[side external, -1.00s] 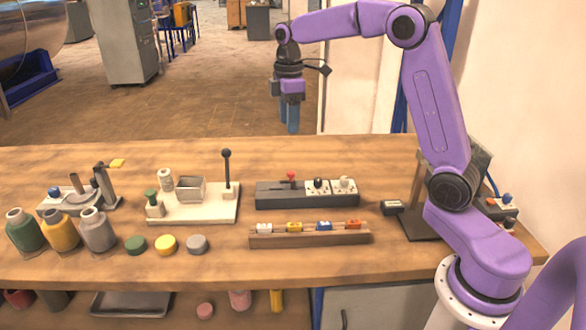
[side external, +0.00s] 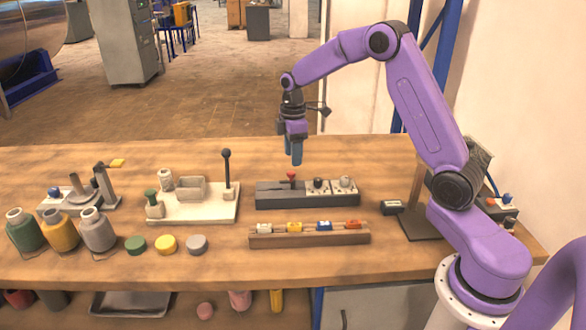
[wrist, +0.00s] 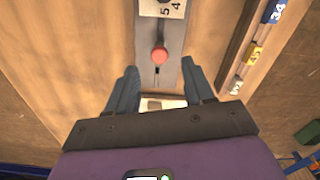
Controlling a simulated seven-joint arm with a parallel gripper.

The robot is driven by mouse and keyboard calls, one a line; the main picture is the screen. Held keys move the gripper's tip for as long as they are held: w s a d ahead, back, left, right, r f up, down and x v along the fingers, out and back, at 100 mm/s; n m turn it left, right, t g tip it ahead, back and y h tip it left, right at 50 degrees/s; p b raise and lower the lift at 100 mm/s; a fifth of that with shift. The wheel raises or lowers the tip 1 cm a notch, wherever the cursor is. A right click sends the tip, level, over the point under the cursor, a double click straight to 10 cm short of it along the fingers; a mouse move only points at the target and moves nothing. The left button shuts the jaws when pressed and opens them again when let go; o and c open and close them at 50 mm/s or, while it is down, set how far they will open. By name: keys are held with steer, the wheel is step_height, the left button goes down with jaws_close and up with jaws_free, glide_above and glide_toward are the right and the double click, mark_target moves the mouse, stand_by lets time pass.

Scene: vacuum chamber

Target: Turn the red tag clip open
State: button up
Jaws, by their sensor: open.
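A wooden rack (side external: 262,240) at the front middle of the bench carries white, yellow, blue and red tag clips in a row. The red tag clip (side external: 352,224) is at its right end; it is out of the wrist view. Behind the rack lies a dark block (side external: 272,201) with a red knob (side external: 291,175) at its left part; the knob also shows in the wrist view (wrist: 159,55). My gripper (side external: 296,160) points down above this knob, fingers apart and empty. In the wrist view the knob appears just ahead of and between the fingertips (wrist: 160,82).
Two white numbered plates with dark knobs (side external: 318,183) sit on the block's right part. A pale base with a tall black-knobbed lever (side external: 227,170) stands left of it. Bottles (side external: 62,232) and coloured discs (side external: 166,243) are at the left front. Bare bench lies behind the block.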

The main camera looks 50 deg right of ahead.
mark_target(293, 172)
steer(key=shift+f, duration=2.8)
jaws_close()
